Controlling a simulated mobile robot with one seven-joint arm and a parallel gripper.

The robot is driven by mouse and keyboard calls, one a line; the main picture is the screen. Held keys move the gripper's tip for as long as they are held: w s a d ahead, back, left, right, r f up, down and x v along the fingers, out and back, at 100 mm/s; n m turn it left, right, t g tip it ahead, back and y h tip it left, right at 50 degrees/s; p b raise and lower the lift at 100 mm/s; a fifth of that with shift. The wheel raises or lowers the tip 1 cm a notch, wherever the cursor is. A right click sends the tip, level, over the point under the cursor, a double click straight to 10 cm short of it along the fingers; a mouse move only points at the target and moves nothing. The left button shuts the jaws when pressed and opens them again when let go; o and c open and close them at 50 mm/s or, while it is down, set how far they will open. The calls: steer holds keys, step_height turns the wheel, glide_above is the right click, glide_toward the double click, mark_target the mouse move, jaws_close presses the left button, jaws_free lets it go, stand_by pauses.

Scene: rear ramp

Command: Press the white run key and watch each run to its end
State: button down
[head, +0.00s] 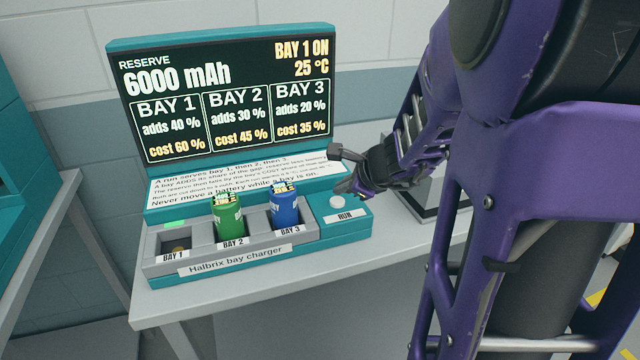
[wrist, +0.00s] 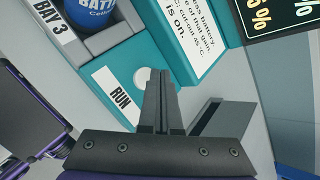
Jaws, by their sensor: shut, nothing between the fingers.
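The white run key (head: 338,202) is a round button above the RUN label on the teal charger (head: 262,268). My gripper (head: 345,187) is shut and empty, its tips just behind and above the key. In the wrist view the key (wrist: 142,76) shows beside the shut fingertips (wrist: 160,74); I cannot tell whether they touch. The screen (head: 225,95) reads reserve 6000 mAh, BAY 1 ON, 25 °C. Bay 1 (head: 176,246) shows no battery and has a lit green strip behind it. A green battery (head: 228,220) stands in bay 2, a blue battery (head: 284,210) in bay 3.
The screen lists bay 1 adds 40 %, cost 60 %; bay 2 adds 30 %, cost 45 %; bay 3 adds 20 %, cost 35 %. A printed rules panel (head: 165,192) lies below it. The grey table (head: 400,240) has free room in front and right of the charger.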

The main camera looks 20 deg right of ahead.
mark_target(342, 202)
step_height(342, 202, up, 5)
steer(key=p, duration=0.4)
stand_by(0.3)
stand_by(0.5)
